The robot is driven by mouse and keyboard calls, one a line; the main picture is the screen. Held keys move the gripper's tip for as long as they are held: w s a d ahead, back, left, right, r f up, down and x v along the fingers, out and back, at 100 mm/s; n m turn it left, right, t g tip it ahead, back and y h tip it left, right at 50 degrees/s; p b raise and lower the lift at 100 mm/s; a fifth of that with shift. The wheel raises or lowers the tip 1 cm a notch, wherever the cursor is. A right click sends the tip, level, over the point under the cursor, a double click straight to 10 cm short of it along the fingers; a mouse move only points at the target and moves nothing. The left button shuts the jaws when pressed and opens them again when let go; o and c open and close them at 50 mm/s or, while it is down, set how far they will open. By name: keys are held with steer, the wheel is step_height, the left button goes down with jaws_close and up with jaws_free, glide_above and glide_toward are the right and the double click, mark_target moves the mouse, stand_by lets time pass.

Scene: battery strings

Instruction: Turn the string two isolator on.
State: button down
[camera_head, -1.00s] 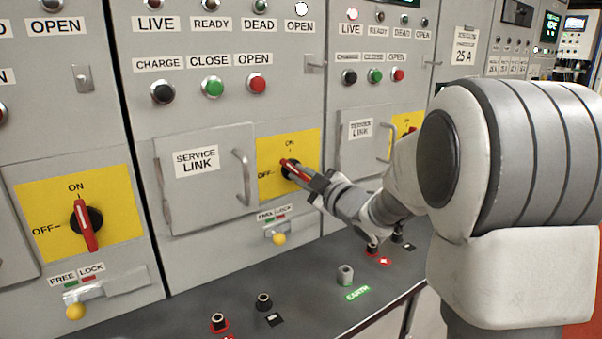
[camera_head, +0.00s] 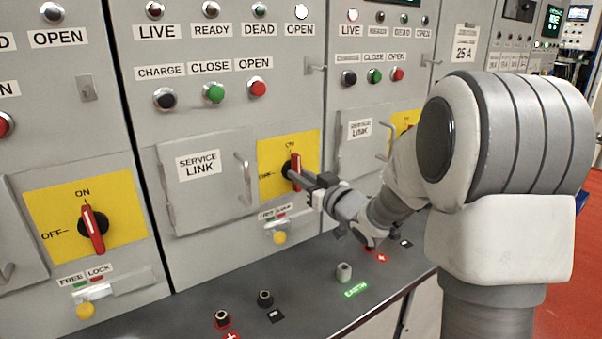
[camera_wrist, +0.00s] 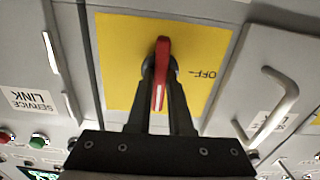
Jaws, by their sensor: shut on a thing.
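The string two isolator is the middle panel's red handle (camera_head: 296,168) on a yellow plate (camera_head: 268,154) with ON above and OFF at the left. The handle stands upright, in line with the ON mark. My gripper (camera_head: 301,179) is shut on it, and its fingers hide part of the knob. In the wrist view the picture is upside down; the red handle (camera_wrist: 162,60) lies between the two dark fingers of my gripper (camera_wrist: 160,82), and OFF shows at the right. The lock slide with a yellow knob (camera_head: 279,237) is below, under the FREE and LOCK labels, which are partly blurred.
A service link door (camera_head: 203,185) with a bar handle (camera_head: 243,178) is just left of the plate. A shelf (camera_head: 300,300) with sockets and an EARTH post (camera_head: 344,272) juts out below. Another isolator handle (camera_head: 93,229) on the left panel also stands upright.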

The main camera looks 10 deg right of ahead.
steer(key=shift+m, duration=0.3)
steer(key=c, duration=0.8)
jaws_free()
steer(key=v, duration=1.7)
steer(key=shift+s+d+p, duration=0.15)
steer(key=shift+s+p, duration=0.05)
steer(key=shift+p, duration=0.2)
